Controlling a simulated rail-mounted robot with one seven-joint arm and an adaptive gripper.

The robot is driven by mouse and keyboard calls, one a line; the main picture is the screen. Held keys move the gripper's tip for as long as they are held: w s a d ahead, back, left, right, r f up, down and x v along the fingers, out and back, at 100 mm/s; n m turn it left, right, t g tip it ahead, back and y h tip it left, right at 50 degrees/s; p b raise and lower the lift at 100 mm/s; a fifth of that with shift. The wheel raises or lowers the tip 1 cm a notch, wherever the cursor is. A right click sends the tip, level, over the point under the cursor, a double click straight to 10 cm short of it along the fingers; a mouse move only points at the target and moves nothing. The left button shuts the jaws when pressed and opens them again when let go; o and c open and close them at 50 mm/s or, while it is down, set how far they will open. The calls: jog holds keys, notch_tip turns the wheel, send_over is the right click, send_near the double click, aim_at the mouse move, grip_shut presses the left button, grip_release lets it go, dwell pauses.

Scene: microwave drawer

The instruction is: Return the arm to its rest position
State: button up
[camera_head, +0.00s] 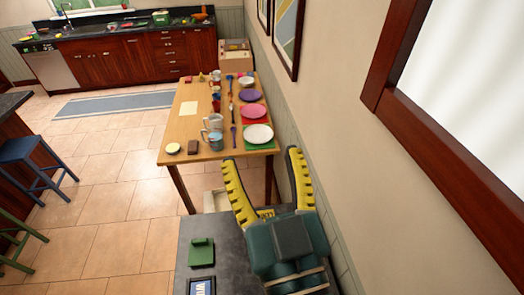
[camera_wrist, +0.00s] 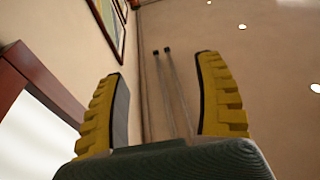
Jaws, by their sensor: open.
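My gripper (camera_head: 266,175) shows at the lower right of the head view, with two yellow-padded fingers spread apart and nothing between them. It is beside the right wall, over the dark surface (camera_head: 222,238) and near the close end of the wooden table. In the wrist view my gripper (camera_wrist: 160,80) is also open and empty. That view looks toward a wall and a ceiling with small round lights (camera_wrist: 242,27).
A wooden table (camera_head: 185,135) holds plates, mugs and utensils. A green object (camera_head: 201,252) lies on the dark surface. Framed pictures (camera_head: 288,35) hang on the right wall. Blue (camera_head: 35,155) and green stools stand at left. The tiled floor (camera_head: 115,200) between is clear.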

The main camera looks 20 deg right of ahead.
notch_tip(320, 180, up, 5)
jog(key=s+a+t, duration=0.1)
jog(key=s+t, duration=0.1)
jog(key=shift+s+a+r+y, duration=0.2)
jog(key=shift+y, duration=0.1)
notch_tip(320, 180, up, 9)
jog(key=p, duration=0.8)
jog(key=shift+p, duration=0.4)
jog(key=shift+f, duration=0.1)
